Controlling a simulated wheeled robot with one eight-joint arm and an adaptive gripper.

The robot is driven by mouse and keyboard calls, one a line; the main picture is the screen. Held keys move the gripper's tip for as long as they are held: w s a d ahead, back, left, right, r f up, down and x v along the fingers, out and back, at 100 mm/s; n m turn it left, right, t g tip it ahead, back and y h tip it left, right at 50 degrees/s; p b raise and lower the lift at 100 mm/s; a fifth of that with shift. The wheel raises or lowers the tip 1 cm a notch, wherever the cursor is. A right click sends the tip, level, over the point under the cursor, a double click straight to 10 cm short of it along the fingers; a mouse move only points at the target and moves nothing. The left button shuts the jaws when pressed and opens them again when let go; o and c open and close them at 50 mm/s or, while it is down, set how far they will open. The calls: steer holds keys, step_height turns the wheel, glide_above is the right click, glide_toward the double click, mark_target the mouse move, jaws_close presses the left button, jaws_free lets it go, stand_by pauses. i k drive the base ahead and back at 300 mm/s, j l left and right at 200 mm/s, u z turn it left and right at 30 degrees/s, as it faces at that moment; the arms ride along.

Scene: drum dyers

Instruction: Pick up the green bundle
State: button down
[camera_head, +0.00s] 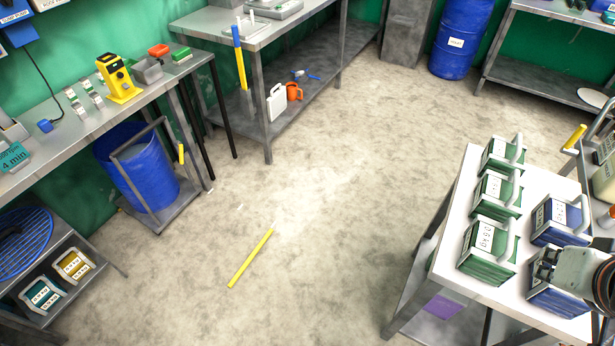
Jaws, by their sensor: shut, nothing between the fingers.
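Several bundles with pale handles and white labels stand on a white-topped table (462,192) at the right. Three are green and form a column: a far green bundle (496,163), a middle green bundle (488,204) and a near green bundle (480,262). Beside them to the right are a blue bundle (552,236) and another blue bundle (550,300), partly hidden by my gripper. My gripper (541,266) is shut and empty. It appears over the nearer blue bundle, to the right of the near green bundle; its exact height is unclear.
A yellow bar (250,259) lies on the open floor. A metal workbench (60,140) with a blue drum (140,170) runs along the left. A shelf (40,292) at lower left holds a teal and a yellow bundle. A cart with containers stands at the right edge.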

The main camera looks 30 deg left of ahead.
mark_target(489, 255)
steer(key=i+j+z, duration=0.1)
steer(key=j+z, duration=0.3)
steer(key=j, duration=0.15)
steer(key=j+z, duration=0.8)
steer(key=j, duration=0.25)
